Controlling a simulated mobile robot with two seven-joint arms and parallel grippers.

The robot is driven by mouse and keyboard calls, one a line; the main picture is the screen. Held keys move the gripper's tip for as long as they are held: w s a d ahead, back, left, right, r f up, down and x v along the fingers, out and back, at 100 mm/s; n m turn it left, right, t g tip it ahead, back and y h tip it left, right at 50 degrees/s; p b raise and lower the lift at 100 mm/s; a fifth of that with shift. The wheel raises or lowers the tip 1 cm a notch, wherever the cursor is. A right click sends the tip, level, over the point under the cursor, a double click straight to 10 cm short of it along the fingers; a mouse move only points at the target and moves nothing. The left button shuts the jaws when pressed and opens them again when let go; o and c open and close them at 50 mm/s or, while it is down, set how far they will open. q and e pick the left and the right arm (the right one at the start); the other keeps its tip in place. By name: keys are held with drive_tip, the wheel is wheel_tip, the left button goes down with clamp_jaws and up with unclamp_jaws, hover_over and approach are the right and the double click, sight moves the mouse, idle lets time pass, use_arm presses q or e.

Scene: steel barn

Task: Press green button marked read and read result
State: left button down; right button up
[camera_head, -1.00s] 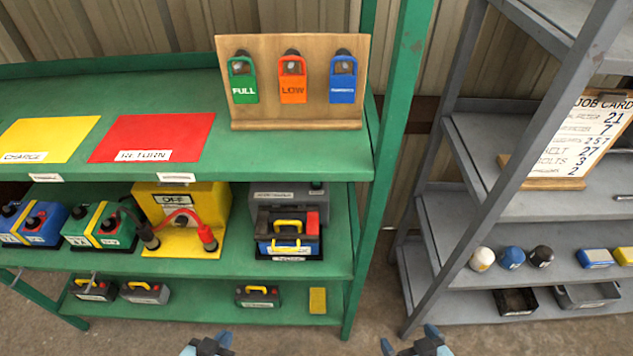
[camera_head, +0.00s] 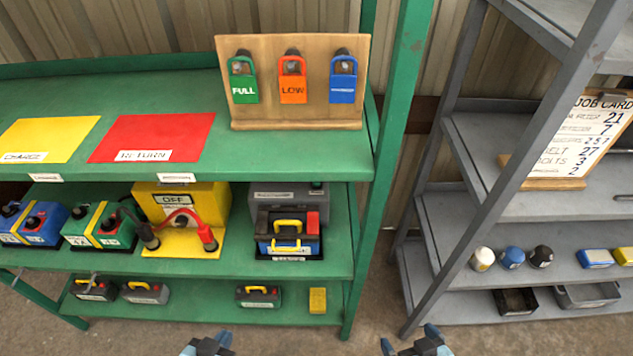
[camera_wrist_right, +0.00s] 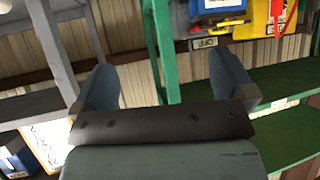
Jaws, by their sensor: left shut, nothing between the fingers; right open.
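A yellow tester (camera_head: 220,192) stands on the middle shelf of the green rack, its small display reading OFF. A black clamp (camera_head: 148,237) and a red clamp (camera_head: 207,238) are in front of it, joined to leads. I cannot make out a green button marked read. My left gripper (camera_head: 208,345) is shut and empty at the bottom edge of the head view, in front of the rack and apart from the tester. My right gripper (camera_head: 415,343) is at the bottom edge further right. It is open and empty in the right wrist view (camera_wrist_right: 166,80).
Several batteries, including a green one (camera_head: 85,226), share the tester's shelf. Yellow (camera_head: 45,138) and red (camera_head: 152,136) mats lie above. A wooden board (camera_head: 267,70) holds FULL, LOW and blue tags. Green and grey rack posts stand at centre right. A job card (camera_head: 583,138) leans on the grey rack.

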clamp_jaws()
idle(1.6)
